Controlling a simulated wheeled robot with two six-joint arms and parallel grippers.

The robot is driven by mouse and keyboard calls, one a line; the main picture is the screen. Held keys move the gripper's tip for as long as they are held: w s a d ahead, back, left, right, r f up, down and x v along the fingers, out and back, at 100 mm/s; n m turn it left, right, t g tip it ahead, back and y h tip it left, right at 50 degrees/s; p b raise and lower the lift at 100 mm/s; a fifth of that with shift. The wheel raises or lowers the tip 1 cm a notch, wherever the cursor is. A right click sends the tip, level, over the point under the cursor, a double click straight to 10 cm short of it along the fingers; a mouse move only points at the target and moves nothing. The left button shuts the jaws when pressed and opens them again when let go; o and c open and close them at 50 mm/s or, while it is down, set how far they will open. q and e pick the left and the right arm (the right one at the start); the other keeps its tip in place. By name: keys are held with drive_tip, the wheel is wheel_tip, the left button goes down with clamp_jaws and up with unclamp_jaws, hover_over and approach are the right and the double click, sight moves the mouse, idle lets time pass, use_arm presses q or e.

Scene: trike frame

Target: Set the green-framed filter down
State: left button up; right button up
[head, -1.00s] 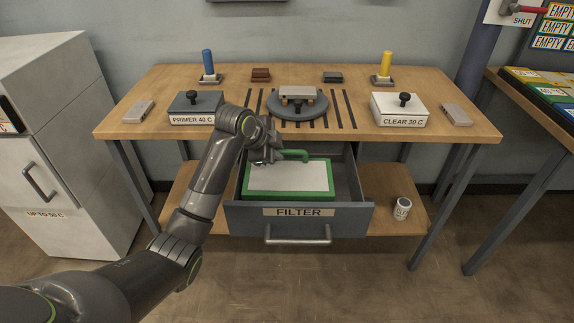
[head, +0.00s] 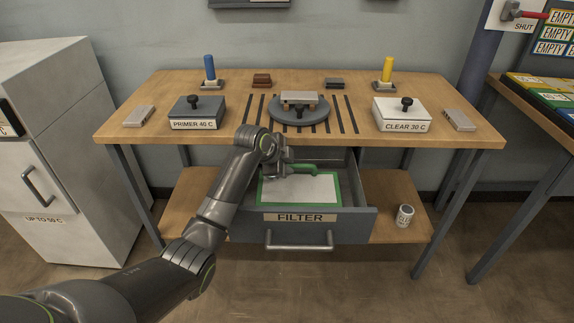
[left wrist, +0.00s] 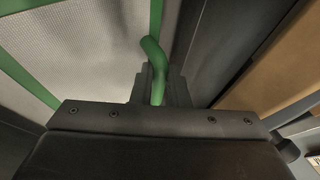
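The green-framed filter (head: 310,188), a white panel with a green rim, lies low inside the open drawer labelled FILTER (head: 350,226). Its green handle (head: 302,167) is at the far side. My left gripper (head: 284,169) is at the handle's left part. In the left wrist view the handle (left wrist: 153,55) runs down between the fingers (left wrist: 160,88), which appear closed around it, and the filter's mesh (left wrist: 80,45) fills the upper left. My right gripper is not visible.
The workbench (head: 215,143) overhangs the back of the drawer. On it stand a PRIMER box (head: 185,114), a turntable (head: 300,112) and a CLEAR box (head: 415,115). A can (head: 405,215) stands on the lower shelf, right of the drawer. A white cabinet (head: 75,170) is at left.

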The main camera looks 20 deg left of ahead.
use_arm(q)
drive_tip(key=o, duration=0.5)
